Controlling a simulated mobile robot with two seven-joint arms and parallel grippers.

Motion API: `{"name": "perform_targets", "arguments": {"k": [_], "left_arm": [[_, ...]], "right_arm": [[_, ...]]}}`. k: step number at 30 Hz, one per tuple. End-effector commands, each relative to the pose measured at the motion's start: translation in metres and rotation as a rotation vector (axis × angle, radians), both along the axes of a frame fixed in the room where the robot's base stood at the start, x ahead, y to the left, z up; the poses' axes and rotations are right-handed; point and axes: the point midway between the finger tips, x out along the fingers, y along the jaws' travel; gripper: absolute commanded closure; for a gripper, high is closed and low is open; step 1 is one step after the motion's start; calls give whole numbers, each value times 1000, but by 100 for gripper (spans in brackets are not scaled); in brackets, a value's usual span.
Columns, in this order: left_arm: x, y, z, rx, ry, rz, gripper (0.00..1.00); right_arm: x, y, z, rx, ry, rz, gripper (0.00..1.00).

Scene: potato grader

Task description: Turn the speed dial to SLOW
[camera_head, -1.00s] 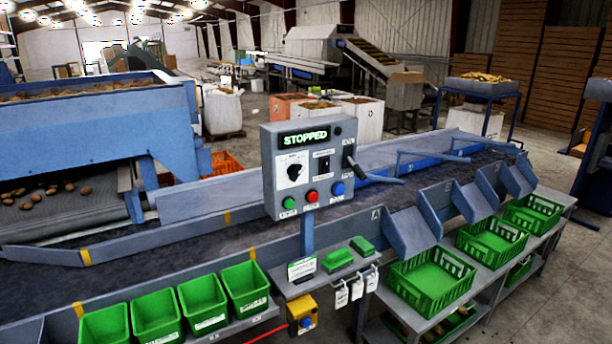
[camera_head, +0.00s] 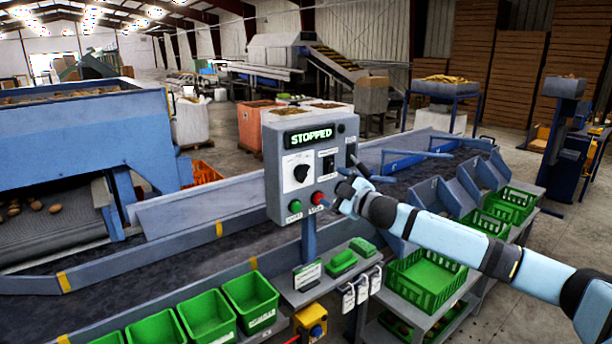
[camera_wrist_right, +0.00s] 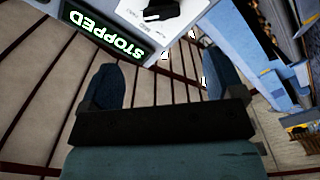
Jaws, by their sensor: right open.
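The speed dial (camera_head: 301,173) is a black knob on a white plate on the grey control panel (camera_head: 272,200). The panel's display (camera_head: 308,137) reads STOPPED in green. My right gripper (camera_head: 340,200) is at the panel's lower right, beside the red button (camera_head: 318,198), and covers part of the panel there. In the right wrist view the gripper (camera_wrist_right: 165,85) is open and empty, and the dial (camera_wrist_right: 160,10) shows at the top edge, beyond the fingertips and apart from them. My left gripper is not in view.
A green button (camera_head: 295,206) sits below the dial and a black switch (camera_head: 328,164) to its right. Green bins (camera_head: 205,318) and a yellow box (camera_head: 311,320) with a blue button are below the panel. The conveyor (camera_head: 150,262) runs behind it. Space in front of the dial is clear.

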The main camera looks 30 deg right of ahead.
Motion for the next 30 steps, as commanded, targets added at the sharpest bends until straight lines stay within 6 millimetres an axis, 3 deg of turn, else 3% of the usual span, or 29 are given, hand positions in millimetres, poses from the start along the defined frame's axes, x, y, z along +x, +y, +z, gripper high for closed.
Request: {"name": "perform_targets", "arguments": {"k": [12, 18, 30], "left_arm": [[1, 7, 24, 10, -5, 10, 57], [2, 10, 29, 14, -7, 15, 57], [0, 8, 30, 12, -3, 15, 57]], "right_arm": [[81, 8, 4, 3, -1, 2, 13], [112, 10, 2, 2, 0, 1, 13], [125, 12, 0, 0, 0, 3, 13]]}}
